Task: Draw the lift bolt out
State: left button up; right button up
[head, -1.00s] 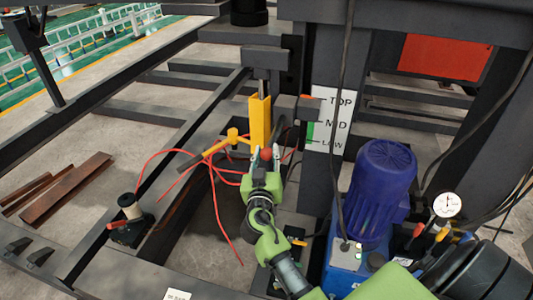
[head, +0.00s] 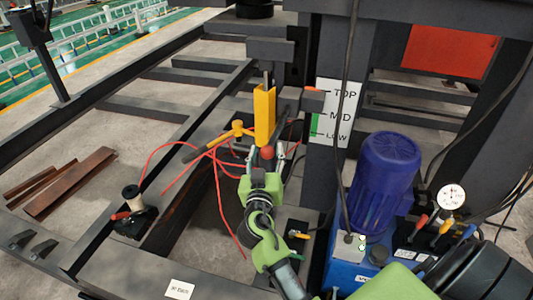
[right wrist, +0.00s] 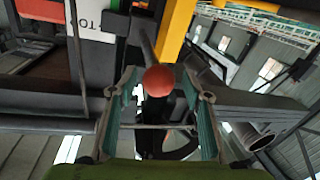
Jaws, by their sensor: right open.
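A red ball knob (head: 267,153) stands at the lower end of the yellow upright channel (head: 264,115), and I take it for the handle of the lift bolt. My right gripper (head: 265,160) is open just in front of it. In the right wrist view the knob (right wrist: 159,79) lies between the two spread fingers (right wrist: 158,95), with clear gaps on both sides. A dark rod shows behind the knob; the rest of the bolt is hidden. My left gripper is not in view.
A yellow valve-like fitting (head: 238,130) and red hoses (head: 222,190) lie left of the gripper. A blue motor (head: 384,180) and a pressure gauge (head: 452,197) stand at right. The TOP/MID/LOW scale (head: 341,105) is behind. Black beams surround the space.

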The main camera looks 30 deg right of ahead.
jog(key=shift+r, duration=0.1)
notch_tip(320, 180, up, 10)
jog(key=shift+f, duration=0.1)
dwell(0.3)
dwell(0.4)
